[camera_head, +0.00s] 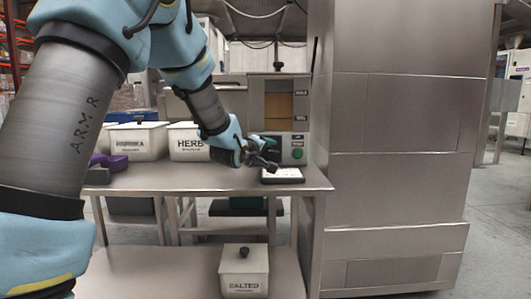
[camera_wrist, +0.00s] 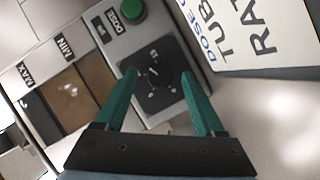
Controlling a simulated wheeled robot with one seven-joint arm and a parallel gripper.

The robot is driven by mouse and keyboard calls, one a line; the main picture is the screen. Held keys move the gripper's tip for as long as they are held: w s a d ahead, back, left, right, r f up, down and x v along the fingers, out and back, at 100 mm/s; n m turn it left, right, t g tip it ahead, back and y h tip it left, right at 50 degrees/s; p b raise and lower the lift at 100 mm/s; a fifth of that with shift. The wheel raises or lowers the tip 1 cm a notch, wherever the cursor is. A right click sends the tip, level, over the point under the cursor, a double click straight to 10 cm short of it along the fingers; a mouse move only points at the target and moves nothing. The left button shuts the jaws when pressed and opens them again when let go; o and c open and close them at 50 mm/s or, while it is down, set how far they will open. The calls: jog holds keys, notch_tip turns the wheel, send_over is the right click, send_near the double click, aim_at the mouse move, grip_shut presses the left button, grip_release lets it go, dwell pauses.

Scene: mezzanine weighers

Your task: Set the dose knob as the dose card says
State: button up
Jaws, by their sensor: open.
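The dose knob (camera_wrist: 157,76) is a dark round knob on a black dial plate (camera_wrist: 136,94) with pale marks, on the grey machine's front. In the wrist view my gripper (camera_wrist: 156,71) is open, its teal fingers on either side of the knob; I cannot tell whether they touch it. In the head view my gripper (camera_head: 270,161) is in front of the machine's panel and hides the knob. The white dose card (camera_wrist: 252,40) is cut off in the wrist view, with only parts of its words showing; it also lies on the bench in the head view (camera_head: 283,175).
A green button (camera_wrist: 132,11) sits beside the dial, by a "DOSE" label. The machine's brown window (camera_head: 279,106) is above. Lidded tubs, one marked "HERB" (camera_head: 188,143), and a purple object (camera_head: 108,161) stand left. A "SALTED" tub (camera_head: 244,272) is on the lower shelf.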

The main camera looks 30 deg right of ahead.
grip_shut()
dwell(0.7)
